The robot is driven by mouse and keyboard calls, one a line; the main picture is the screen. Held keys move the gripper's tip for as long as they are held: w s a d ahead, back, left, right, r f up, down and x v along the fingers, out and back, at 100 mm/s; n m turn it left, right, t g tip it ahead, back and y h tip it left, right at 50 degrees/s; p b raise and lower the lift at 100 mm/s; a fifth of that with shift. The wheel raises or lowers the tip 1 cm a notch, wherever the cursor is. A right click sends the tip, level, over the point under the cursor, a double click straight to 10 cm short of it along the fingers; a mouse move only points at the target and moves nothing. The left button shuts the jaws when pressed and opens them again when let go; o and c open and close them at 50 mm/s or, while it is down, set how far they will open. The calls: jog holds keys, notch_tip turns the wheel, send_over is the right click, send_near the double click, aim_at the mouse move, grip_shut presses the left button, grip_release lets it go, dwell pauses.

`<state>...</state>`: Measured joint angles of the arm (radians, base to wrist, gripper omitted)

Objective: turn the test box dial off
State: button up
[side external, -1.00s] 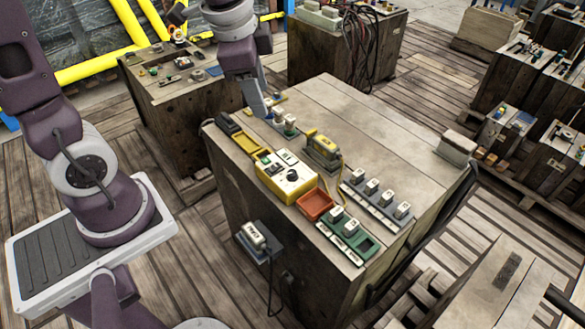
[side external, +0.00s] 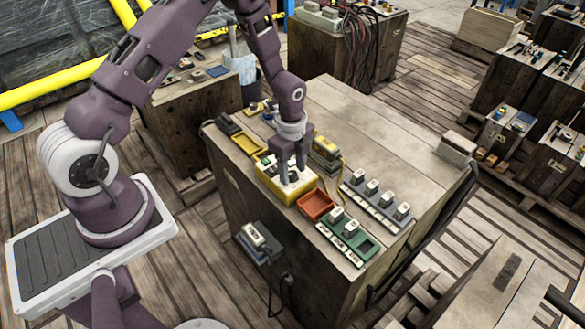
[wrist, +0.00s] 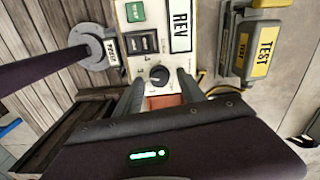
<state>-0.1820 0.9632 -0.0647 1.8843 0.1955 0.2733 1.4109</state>
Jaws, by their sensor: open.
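The yellow test box (side external: 270,190) sits on the wooden bench top, partly hidden behind my gripper in the side external view. In the wrist view its pale face (wrist: 126,50) carries a black dial (wrist: 158,76) with a light pointer line, a black switch and a label reading REV. My gripper (side external: 293,180) points down over the box. In the wrist view its two fingers (wrist: 160,88) are apart, one on each side of the dial and slightly below it in the picture. I cannot tell whether they touch the dial. Nothing is held.
An orange tray (side external: 314,205) sits right beside the box. A yellow-grey unit labelled TEST (wrist: 262,52) stands close by with a cable. A green block holder (side external: 347,238) and a grey strip with white blocks (side external: 377,195) lie to the right.

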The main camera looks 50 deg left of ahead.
jog(key=shift+c, duration=0.2)
grip_shut()
jog(key=n, duration=0.4)
jog(key=shift+n, duration=0.4)
jog(key=n, duration=0.5)
jog(key=shift+w+n, duration=0.1)
jog(key=shift+n, duration=0.2)
jog(key=n, duration=1.3)
jog(key=shift+r, duration=0.1)
jog(key=shift+n, duration=0.4)
